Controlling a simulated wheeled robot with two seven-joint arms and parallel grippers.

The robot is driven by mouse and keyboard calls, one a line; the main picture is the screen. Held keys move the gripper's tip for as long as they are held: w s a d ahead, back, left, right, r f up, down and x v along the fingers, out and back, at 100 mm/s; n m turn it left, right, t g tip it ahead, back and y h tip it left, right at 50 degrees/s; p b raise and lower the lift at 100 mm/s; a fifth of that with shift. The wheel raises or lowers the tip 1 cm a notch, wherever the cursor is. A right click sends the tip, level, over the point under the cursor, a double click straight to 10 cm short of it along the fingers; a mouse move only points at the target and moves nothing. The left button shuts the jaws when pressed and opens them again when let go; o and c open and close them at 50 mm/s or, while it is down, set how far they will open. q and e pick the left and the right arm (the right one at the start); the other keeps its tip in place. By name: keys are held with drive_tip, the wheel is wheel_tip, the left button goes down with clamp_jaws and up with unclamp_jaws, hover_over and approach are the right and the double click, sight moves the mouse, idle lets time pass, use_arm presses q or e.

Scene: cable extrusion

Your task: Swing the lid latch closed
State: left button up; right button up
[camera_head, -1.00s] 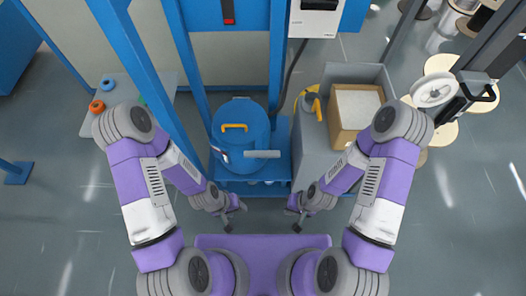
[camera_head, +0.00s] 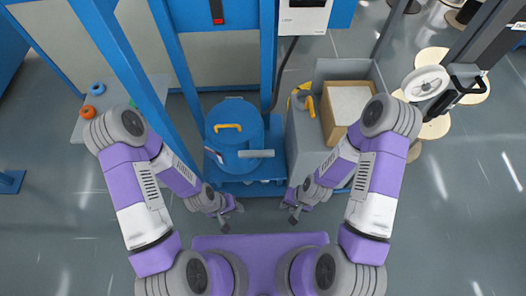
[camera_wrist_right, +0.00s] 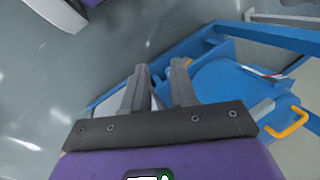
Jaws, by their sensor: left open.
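A blue round drum with a flat lid (camera_head: 224,144) stands in front of me in the head view. A yellow handle (camera_head: 228,127) is on the lid, and a grey bar (camera_head: 256,153) lies at its right front edge. I cannot tell which part is the latch. The lid (camera_wrist_right: 230,88) and yellow handle (camera_wrist_right: 288,123) also show in the right wrist view. My left gripper (camera_head: 232,216) is open and empty, in front of the drum. My right gripper (camera_head: 291,213) is in front and to the right; its fingers (camera_wrist_right: 161,66) are apart with nothing between them.
Blue frame posts (camera_head: 182,62) rise behind and left of the drum. A grey bin (camera_head: 341,69) with a cardboard box (camera_head: 348,104) and a yellow-grey tool (camera_head: 303,102) stand to the right. A white reel (camera_head: 425,82) is farther right. The floor between my grippers looks clear.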

drive_tip(key=o, duration=0.5)
drive_tip(key=w+d+m, duration=0.1)
drive_tip(key=w, duration=0.1)
drive_tip(key=w+d+f+m+b, duration=0.1)
drive_tip(key=w, duration=0.1)
drive_tip(key=w+d+f+m+h, duration=0.1)
drive_tip(key=w+m, duration=0.1)
drive_tip(key=shift+f+g, duration=0.2)
drive_tip(key=shift+g, duration=0.1)
drive_tip(key=shift+c, duration=0.2)
drive_tip(key=m+y+b, duration=0.2)
drive_tip(key=m+b, duration=0.1)
drive_tip(key=m, duration=0.7)
approach(271, 152)
drive_tip(key=f, duration=0.1)
drive_tip(key=b+x, duration=0.2)
drive_tip(key=x, duration=0.5)
drive_tip(key=shift+a+f+b, duration=0.2)
drive_tip(key=shift+a+b, duration=0.1)
drive_tip(key=shift+b, duration=0.1)
clamp_jaws()
